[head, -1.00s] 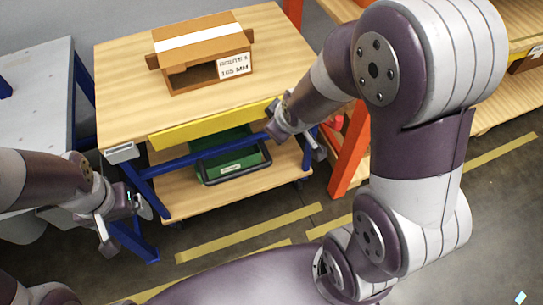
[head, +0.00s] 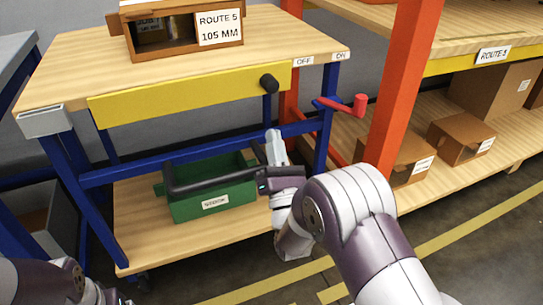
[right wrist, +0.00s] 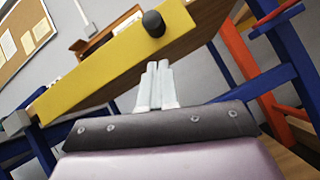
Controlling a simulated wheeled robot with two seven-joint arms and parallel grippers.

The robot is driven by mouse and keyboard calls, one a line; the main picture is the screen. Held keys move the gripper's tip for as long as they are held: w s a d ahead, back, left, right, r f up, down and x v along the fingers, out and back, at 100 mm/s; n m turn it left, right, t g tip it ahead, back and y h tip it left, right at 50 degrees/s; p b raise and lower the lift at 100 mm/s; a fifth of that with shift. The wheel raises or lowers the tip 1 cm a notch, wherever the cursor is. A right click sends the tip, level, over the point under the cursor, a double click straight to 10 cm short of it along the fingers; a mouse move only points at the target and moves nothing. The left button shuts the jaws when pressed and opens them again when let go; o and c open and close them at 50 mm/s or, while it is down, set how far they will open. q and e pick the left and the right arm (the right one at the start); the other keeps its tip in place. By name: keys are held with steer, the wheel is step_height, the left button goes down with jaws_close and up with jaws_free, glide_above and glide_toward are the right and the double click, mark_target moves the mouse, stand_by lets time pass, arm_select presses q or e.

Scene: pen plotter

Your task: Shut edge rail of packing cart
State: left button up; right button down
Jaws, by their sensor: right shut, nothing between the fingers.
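The packing cart (head: 75,68) has a wooden top and blue legs. Its yellow edge rail (head: 180,97) runs along the front edge, with a black knob (head: 269,83) near its right end. That end lies beside the OFF label (head: 303,62); the ON label (head: 341,56) is further right. My right gripper (head: 273,135) is shut and empty, below the knob and apart from it. In the right wrist view, the fingertips (right wrist: 157,66) point up toward the yellow rail (right wrist: 105,68) and its knob (right wrist: 153,23). My left gripper (head: 115,299) is mostly cut off at the bottom left.
A green bin (head: 210,192) with a black handle sits on the lower shelf, close to my right gripper. A red crank handle (head: 345,104) sticks out at the cart's right. An orange rack post (head: 408,80) stands further right. An open-fronted box (head: 185,30) rests on top.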

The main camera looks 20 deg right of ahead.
arm_select(q)
step_height(320, 180, down, 2)
steer(key=shift+f, duration=0.1)
arm_select(e)
steer(key=w+d+r+n+t, duration=0.1)
steer(key=w+r, duration=0.4)
steer(key=shift+n+h, duration=0.3)
steer(key=shift+n, duration=0.1)
steer(key=shift+d, duration=0.1)
